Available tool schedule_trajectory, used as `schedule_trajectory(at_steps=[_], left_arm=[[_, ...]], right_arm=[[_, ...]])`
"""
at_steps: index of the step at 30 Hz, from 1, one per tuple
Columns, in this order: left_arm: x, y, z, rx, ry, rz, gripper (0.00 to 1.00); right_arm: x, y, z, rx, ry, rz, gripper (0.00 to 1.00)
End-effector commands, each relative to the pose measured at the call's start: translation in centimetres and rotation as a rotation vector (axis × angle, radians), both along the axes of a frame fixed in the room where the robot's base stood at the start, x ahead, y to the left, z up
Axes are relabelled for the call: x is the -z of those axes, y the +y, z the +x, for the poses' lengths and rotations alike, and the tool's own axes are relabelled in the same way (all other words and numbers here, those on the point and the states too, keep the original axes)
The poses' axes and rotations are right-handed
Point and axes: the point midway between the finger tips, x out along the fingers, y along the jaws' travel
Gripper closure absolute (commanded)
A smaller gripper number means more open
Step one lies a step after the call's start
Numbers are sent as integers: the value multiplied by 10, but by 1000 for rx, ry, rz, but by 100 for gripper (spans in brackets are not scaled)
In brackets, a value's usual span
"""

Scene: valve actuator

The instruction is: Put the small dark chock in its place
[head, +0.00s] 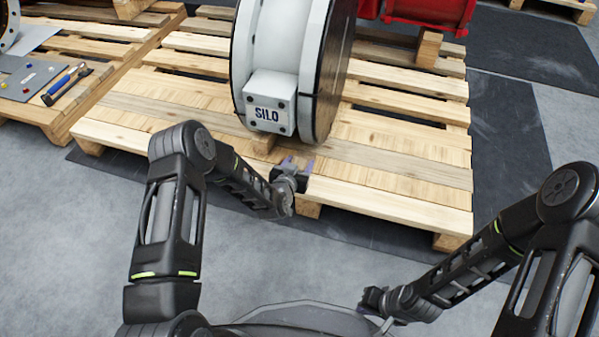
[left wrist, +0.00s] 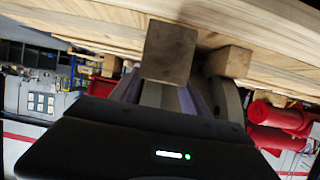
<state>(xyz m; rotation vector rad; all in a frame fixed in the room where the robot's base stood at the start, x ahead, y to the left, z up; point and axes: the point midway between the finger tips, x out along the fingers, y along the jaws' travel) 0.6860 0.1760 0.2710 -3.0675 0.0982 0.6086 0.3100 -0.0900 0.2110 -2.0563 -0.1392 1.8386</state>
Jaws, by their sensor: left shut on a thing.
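The small dark chock shows in the left wrist view as a dark brown wooden block (left wrist: 168,52) between my left fingers, close to the pallet boards. I cannot tell whether it touches them. My left gripper (head: 298,165) is shut on it at the front of the pallet (head: 400,190), just right of and below the SILO plate; the chock is mostly hidden there. The big white round valve (head: 272,40) stands upright on the pallet behind the gripper. A paler wooden chock (head: 263,143) sits at the valve's foot; it also shows in the left wrist view (left wrist: 230,62). My right gripper (head: 372,300) is away from the pallet, low in the head view.
A red part (head: 430,12) stands at the back right by a wooden block (head: 429,48). Another pallet at the left bears a grey board (head: 25,78) and a hammer-like tool (head: 64,84). Bare pallet boards lie right of my left gripper.

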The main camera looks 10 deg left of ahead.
Motion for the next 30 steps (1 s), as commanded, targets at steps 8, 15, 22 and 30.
schedule_trajectory(at_steps=[8,15,22,30], left_arm=[[45,0,3,-2,-3,-2,100],[42,0,4,-1,-2,-1,100],[46,0,4,0,0,-1,43],[45,0,4,0,0,-1,24]], right_arm=[[26,-1,5,4,-5,3,100],[24,-1,5,4,-4,4,100],[27,-1,5,4,-4,5,100],[27,-1,5,4,-4,5,100]])
